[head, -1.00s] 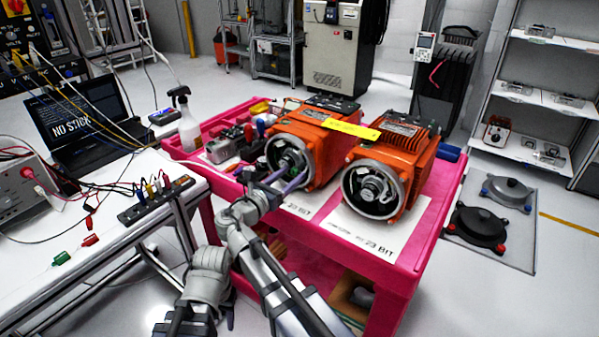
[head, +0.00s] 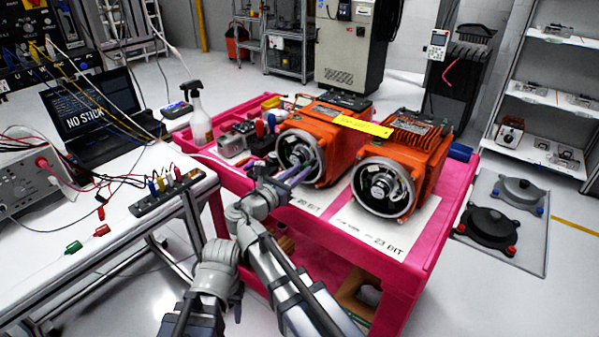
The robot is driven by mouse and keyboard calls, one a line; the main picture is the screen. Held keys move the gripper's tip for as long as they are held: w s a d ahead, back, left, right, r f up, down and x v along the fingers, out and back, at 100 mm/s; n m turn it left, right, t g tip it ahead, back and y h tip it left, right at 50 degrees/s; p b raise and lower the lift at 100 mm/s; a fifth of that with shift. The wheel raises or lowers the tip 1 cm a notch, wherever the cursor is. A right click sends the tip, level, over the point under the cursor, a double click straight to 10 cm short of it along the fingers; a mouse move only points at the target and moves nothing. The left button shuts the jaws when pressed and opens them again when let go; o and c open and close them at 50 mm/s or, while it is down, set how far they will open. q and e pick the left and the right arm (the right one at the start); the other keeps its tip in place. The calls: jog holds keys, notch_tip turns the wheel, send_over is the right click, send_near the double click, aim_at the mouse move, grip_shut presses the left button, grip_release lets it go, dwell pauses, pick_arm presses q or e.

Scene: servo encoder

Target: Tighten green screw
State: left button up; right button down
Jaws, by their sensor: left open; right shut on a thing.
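Two orange motors stand side by side on the pink cart (head: 432,255). The left motor (head: 335,140) and the right motor (head: 405,165) each have a round encoder end facing me. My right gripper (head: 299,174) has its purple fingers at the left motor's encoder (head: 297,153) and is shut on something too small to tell.
A yellow strip (head: 362,125) lies across the motors. A spray bottle (head: 200,117) and small tools stand at the cart's left. The white bench (head: 120,225) with a laptop (head: 95,112) and wiring is left of my arms. White sheets on the cart's front are mostly clear.

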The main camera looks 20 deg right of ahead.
jog(key=shift+m, duration=0.4)
jog(key=m, duration=0.2)
jog(key=shift+m, duration=6.7)
jog(key=shift+f, duration=0.1)
jog(key=c, duration=0.7)
grip_release()
